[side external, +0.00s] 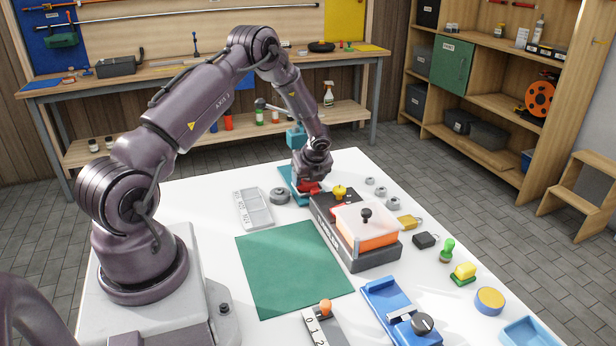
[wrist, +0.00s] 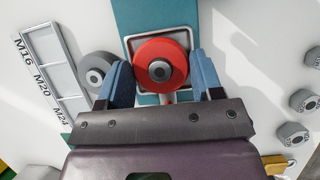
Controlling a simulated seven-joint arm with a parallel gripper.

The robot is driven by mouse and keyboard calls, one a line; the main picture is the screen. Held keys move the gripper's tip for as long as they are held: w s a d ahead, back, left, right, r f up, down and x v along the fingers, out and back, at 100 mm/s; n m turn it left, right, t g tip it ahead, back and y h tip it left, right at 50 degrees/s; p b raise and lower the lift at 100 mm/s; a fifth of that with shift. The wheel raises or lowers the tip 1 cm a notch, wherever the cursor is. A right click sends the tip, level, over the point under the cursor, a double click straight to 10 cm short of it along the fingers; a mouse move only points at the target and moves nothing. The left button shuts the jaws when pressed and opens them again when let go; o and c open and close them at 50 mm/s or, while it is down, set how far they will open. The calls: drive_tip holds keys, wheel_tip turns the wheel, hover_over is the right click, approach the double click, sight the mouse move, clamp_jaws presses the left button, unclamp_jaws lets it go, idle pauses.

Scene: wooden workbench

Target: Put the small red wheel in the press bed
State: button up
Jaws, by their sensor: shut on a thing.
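The small red wheel (wrist: 162,62) has a grey hub and sits between the blue fingertips of my gripper (wrist: 162,76) in the wrist view. My gripper is shut on its sides. The press bed (wrist: 190,38), a square recess with a pale rim on the teal press, lies directly under the wheel. From above I cannot tell whether the wheel touches the bed. In the side view my gripper (side external: 309,182) is low at the teal press (side external: 285,176), with part of the red wheel (side external: 308,188) showing. The arm hides most of the press.
A grey wheel (side external: 280,195) lies left of the press, near a labelled tray (side external: 253,209). A dark box (side external: 375,257) with an orange block stands close in front of my gripper. Several grey nuts (side external: 381,191) lie to the right. The green mat (side external: 290,268) is clear.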

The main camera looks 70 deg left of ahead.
drive_tip(key=shift+f, duration=0.1)
drive_tip(key=o, duration=1)
drive_tip(key=shift+c, duration=0.2)
drive_tip(key=s+d+r+n+t, duration=0.15)
drive_tip(key=d+r+n, duration=0.25)
drive_tip(key=d+r, duration=0.7)
drive_tip(key=s+d+r+n+t, duration=0.15)
drive_tip(key=d+r+n, duration=0.4)
drive_tip(key=r, duration=0.95)
drive_tip(key=s+d+r+n+t+h, duration=0.1)
drive_tip(key=s+d+r+n+h, duration=0.1)
drive_tip(key=s+d, duration=0.6)
drive_tip(key=s+d+r+n+t+h, duration=0.1)
drive_tip(key=s+d+r+n+h, duration=0.2)
drive_tip(key=s+d+n, duration=0.3)
drive_tip(key=s+d+r, duration=0.1)
drive_tip(key=s+d, duration=0.1)
drive_tip(key=d, duration=0.1)
drive_tip(key=shift+d+t, duration=0.3)
